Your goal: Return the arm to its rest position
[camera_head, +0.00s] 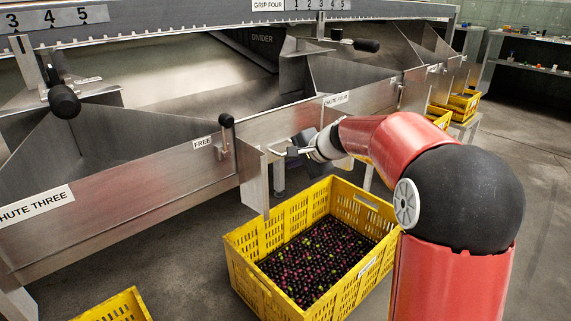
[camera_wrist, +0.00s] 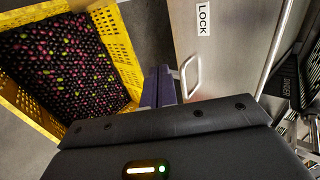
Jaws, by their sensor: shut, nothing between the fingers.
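My gripper (camera_head: 303,139) is at the end of my outstretched red arm, in front of the steel chute front in the head view. In the wrist view its two dark fingers (camera_wrist: 160,86) are together with nothing between them. A pale bar handle (camera_wrist: 191,76) on a steel panel is just to the right of the fingers. Whether the fingers touch this handle I cannot tell. The panel bears a LOCK label (camera_wrist: 203,18). My arm's black elbow and red links fill the right of the head view.
A yellow crate (camera_head: 245,277) of dark and green fruit stands below my gripper and also shows in the wrist view (camera_wrist: 118,38). A black-knobbed lever (camera_head: 227,121) stands by the FREE label. Another yellow crate (camera_head: 127,302) is at lower left. Open floor lies at right.

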